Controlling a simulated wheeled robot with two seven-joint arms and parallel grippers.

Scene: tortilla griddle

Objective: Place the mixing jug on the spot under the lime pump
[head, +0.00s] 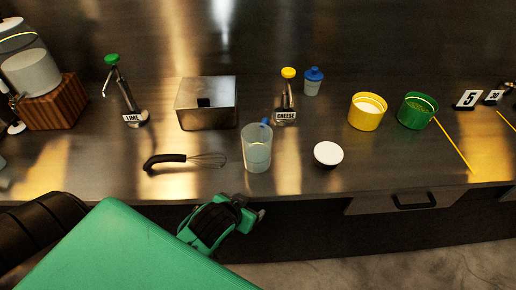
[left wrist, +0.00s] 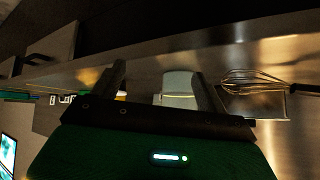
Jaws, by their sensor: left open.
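The mixing jug (head: 257,153), a clear pale cup, stands upright near the counter's front edge. In the left wrist view the jug (left wrist: 178,88) shows beyond and between my left gripper's fingers, nearer the right one. My left gripper (head: 256,213) is open and empty, in front of the counter edge and just short of the jug; its spread fingers show in the left wrist view (left wrist: 159,72). The lime pump (head: 124,92), with a green top and a LIME label, stands at the back left. No marked spot is clear beneath its nozzle. My right gripper is out of view.
A whisk (head: 182,160) lies between jug and lime pump, before a steel box (head: 207,104). The cheese pump (head: 287,98) stands behind the jug. A white-topped bowl (head: 328,154) is to its right, with yellow (head: 366,117) and green (head: 408,117) tubs beyond.

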